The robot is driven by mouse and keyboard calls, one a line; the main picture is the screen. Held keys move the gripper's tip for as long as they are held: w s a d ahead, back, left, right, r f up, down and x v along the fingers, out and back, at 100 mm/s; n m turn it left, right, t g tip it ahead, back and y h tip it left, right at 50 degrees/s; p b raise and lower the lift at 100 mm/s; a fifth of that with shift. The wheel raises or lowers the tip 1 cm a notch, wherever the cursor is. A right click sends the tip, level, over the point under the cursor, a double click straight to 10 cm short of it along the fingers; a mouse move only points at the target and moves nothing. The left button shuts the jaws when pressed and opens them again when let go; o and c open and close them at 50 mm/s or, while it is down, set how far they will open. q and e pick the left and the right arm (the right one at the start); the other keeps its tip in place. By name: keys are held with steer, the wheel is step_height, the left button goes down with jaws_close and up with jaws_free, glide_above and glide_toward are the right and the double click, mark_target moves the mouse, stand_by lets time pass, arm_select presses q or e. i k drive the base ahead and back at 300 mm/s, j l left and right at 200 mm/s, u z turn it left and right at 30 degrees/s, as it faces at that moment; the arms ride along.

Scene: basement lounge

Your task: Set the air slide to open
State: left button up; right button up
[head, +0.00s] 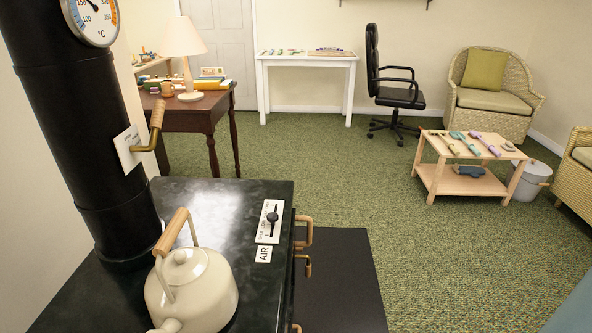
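The air slide (270,222) is a white plate with a dark slot and a black knob (272,216), on the right part of the black stove top (230,205). The knob stands a little above the middle of the slot in the head view. Small lettering runs along the plate's left side, too small to read surely. A white label (264,254) reading AIR lies just below the plate. Neither of my grippers is in view.
A cream kettle (190,287) with a wooden handle stands left of the slide. A black flue pipe (85,120) with a damper handle (155,125) rises at the left. Wooden-gripped handles (305,235) stick out from the stove's right side. Green carpet (340,170) lies open beyond.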

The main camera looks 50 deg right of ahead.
mark_target(273, 217)
steer(key=z, duration=1.3)
